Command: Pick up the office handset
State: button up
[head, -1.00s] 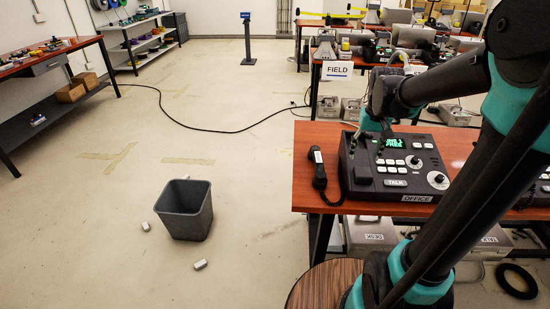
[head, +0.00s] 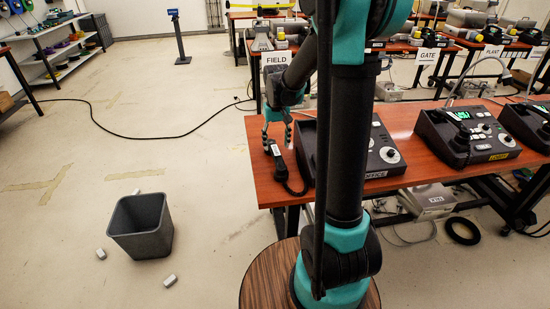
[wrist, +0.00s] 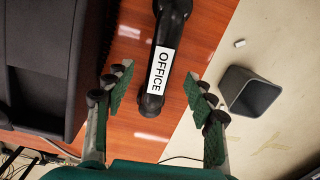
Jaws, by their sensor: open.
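The office handset (head: 276,161) is black with a white OFFICE label and lies on the red-brown table (head: 263,180) near its left edge, beside the office phone base (head: 383,150). In the wrist view the handset (wrist: 168,45) lies between my two fingers, its labelled end pointing toward the gripper. My gripper (head: 277,122) is open and empty just above the handset. In the wrist view its fingers (wrist: 158,92) stand apart on either side, with a gap to the handset on each side. My arm hides part of the phone base in the head view.
The lobby-side phone (head: 465,135) and another phone stand farther right. A grey bin (head: 142,226) stands on the floor at left, with small pale blocks around it. A FIELD sign (head: 184,61) and more tables are behind. Open floor lies left of the table.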

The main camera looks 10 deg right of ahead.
aim_at(276, 151)
jog(key=shift+f, duration=3.35)
grip_shut()
